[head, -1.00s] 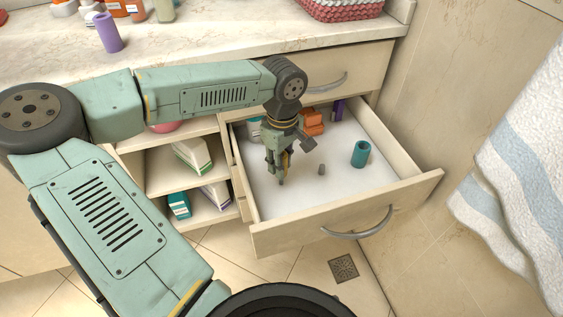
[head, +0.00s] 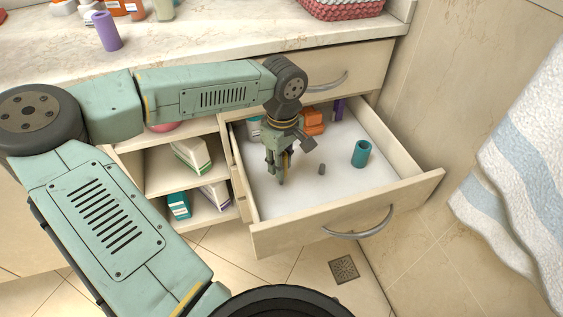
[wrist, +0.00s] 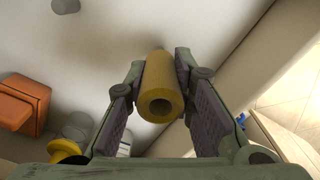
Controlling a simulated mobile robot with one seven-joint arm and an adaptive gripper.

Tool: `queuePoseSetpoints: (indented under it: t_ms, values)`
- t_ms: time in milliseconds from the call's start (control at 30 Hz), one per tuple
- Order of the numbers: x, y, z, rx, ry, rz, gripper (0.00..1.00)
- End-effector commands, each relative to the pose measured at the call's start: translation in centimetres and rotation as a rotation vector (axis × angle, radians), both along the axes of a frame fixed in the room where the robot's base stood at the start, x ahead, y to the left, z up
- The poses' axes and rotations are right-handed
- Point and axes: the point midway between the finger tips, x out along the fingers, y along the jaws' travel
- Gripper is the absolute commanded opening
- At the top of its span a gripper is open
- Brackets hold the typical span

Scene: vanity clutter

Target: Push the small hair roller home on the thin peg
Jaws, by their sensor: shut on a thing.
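My gripper (head: 283,177) points down into the open drawer, at its left side. In the wrist view its fingers (wrist: 160,100) are shut on a yellow hair roller (wrist: 161,88), one finger pad on each side. The roller's near open end faces the camera. In the head view only a yellow sliver of it (head: 286,163) shows between the fingers. A short grey peg (head: 321,169) stands on the drawer floor to the right, apart from the gripper. Whatever is under the roller is hidden, so I cannot tell whether a peg is inside it.
A teal roller (head: 361,154) stands upright farther right in the drawer (head: 345,192). An orange thing (head: 312,122), a purple thing (head: 338,110) and a pale jar (head: 254,130) are at the back. The drawer walls enclose the space; its front right floor is clear.

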Motion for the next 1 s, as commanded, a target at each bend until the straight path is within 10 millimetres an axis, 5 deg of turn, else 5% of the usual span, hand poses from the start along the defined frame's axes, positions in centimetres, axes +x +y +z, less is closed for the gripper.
queuePoseSetpoints:
  t_ms: [1000]
  values:
    - [0.0,0.0,-2.7,0.000,0.000,0.000,0.10]
